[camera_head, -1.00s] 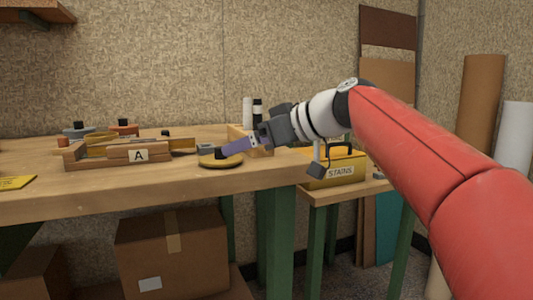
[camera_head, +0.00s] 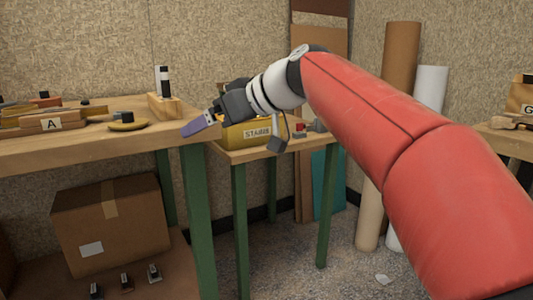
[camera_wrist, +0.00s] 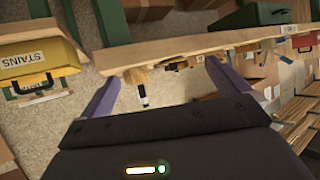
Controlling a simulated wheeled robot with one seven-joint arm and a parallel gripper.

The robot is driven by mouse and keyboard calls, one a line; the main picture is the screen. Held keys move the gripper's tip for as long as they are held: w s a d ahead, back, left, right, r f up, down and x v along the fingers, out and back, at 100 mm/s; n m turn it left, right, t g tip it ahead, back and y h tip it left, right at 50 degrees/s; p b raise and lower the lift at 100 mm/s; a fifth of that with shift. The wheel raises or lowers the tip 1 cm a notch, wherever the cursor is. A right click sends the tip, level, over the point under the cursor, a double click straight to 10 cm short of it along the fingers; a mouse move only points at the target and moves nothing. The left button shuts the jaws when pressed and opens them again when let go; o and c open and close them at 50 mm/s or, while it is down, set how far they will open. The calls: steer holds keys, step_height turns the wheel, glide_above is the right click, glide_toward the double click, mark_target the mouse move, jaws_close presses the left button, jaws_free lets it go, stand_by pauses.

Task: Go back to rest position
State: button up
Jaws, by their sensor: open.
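My gripper (camera_head: 197,126) hangs at the end of my red and white arm, close to the right end of the workbench (camera_head: 180,142) in the head view. In the wrist view its two purple fingers (camera_wrist: 164,88) are spread apart with nothing held between them. My arm is stretched out and raised. Part of the yellow STAINS box (camera_head: 254,133) is hidden behind my gripper.
The box stands on a lower side table (camera_head: 290,150). A wooden holder marked A (camera_head: 52,124) and a yellow-and-black round piece (camera_head: 127,122) are on the workbench. Another bench marked G (camera_head: 510,137) is at right. Open floor (camera_head: 345,268) lies between.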

steer(key=s+d+f+m+h+p, duration=0.4)
steer(key=s+d+f+m+h, duration=0.7)
steer(key=s+d+f, duration=1.2)
step_height(320, 180, down, 2)
steer(key=shift+s+d+f+m+p, duration=0.3)
steer(key=shift+d+m, duration=0.1)
steer(key=shift+d, duration=0.5)
steer(key=shift+r, duration=0.1)
